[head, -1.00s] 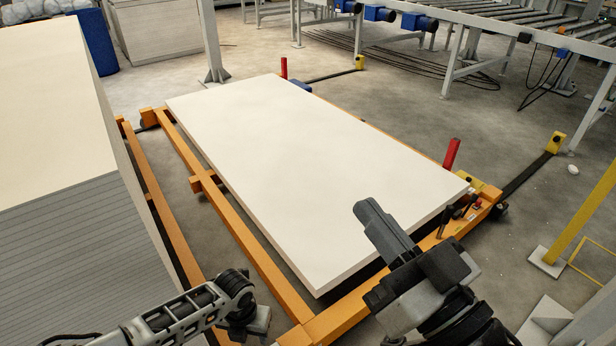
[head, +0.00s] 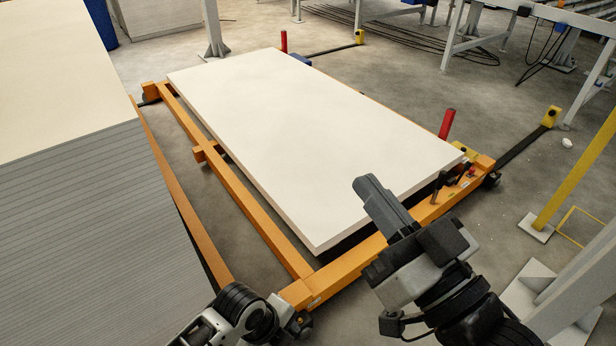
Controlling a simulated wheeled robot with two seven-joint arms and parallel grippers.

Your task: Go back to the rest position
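My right gripper (head: 385,205) is in the lower right of the head view, in front of the near right corner of a white panel (head: 310,140). Its dark fingers point up and left and look close together, with nothing seen between them. I cannot tell the gap. My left arm shows at the bottom, left of centre, near the near corner of an orange frame (head: 270,240). Its gripper fingers are not in view. The white panel lies flat on the orange frame.
A tall stack of panels (head: 90,210) stands on the left. A yellow post (head: 575,180) and a grey post (head: 590,270) rise at the right. Red stops (head: 446,124) stand on the frame. A roller conveyor (head: 580,20) is at the back right.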

